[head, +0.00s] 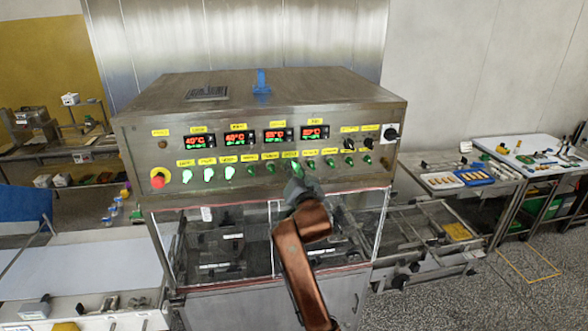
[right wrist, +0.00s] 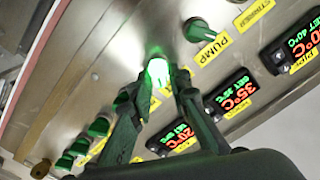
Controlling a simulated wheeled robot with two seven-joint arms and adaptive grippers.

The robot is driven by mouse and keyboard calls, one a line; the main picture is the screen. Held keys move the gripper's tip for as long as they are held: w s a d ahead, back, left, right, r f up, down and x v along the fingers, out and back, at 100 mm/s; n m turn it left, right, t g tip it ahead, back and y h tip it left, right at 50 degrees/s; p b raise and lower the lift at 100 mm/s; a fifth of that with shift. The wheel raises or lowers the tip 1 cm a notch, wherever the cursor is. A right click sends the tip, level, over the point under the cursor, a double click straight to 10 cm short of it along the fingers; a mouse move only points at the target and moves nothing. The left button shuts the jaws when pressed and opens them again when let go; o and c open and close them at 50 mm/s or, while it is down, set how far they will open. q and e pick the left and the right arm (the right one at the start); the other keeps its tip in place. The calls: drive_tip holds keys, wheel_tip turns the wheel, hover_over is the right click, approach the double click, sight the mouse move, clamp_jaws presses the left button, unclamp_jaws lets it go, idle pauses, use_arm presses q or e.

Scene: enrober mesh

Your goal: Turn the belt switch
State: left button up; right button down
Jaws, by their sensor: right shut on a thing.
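A steel control box (head: 150,128) carries a row of green rotary switches with yellow labels. My right gripper (head: 293,182) reaches up to the middle of this row. In the right wrist view its fingers (right wrist: 160,84) are closed on either side of a switch glowing bright green (right wrist: 156,72). That switch's label is partly covered by a finger, so I cannot read whether it is the belt switch. A neighbouring switch (right wrist: 198,30) is labelled PUMP and is unlit. My left gripper is not in view.
Several displays with red and green digits (head: 239,139) sit above the switches. A red emergency button (head: 158,178) is at the box's left end and a black knob (head: 391,133) at its right. Clear panels (head: 235,238) hang below. A table with trays (head: 455,177) stands at right.

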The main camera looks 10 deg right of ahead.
idle(0.3)
drive_tip(key=c, duration=2)
unclamp_jaws()
drive_tip(key=shift+c, duration=0.2)
drive_tip(key=s, duration=1.2)
drive_tip(key=shift+d, duration=0.45)
